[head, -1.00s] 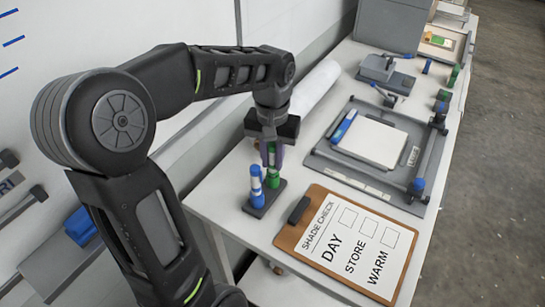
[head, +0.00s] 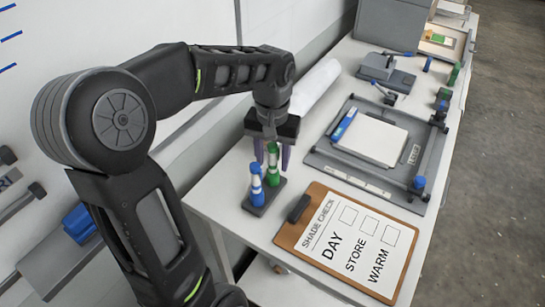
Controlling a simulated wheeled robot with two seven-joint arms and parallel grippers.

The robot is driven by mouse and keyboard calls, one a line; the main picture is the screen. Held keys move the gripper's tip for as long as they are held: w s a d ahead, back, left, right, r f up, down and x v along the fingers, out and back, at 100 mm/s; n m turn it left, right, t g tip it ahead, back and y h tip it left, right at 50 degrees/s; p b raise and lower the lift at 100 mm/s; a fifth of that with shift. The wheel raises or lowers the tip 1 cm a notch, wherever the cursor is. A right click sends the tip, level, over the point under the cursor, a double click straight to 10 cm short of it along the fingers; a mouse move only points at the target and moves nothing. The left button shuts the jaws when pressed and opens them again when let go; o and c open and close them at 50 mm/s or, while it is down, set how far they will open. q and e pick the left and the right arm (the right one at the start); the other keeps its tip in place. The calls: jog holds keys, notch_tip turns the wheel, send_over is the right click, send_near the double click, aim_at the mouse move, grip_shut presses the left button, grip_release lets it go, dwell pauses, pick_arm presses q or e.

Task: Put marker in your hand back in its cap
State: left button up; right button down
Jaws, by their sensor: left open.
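A green and white marker (head: 272,162) stands upright in a small dark holder (head: 256,209) on the white table. A blue and white marker (head: 257,184) stands in the same holder, in front and to the left. My left gripper (head: 272,163) points down at the green marker with its purple fingers apart, one on each side of it. Its fingers hold nothing. Whether the green marker's tip is fully inside a cap is too small to tell. My right gripper is not in view.
A clipboard (head: 291,249) reading "SHADE CHECK" lies right of the holder. Behind it is a grey press frame (head: 322,156) with white sheets and a blue marker (head: 344,124). A white roll (head: 316,84) lies along the wall side. A strip of bare table separates holder and clipboard.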

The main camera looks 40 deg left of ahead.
aim_at(273, 145)
pick_arm(q)
notch_tip(273, 145, up, 8)
jog(key=shift+f+b, duration=0.1)
jog(key=shift+b, duration=0.35)
dwell(0.4)
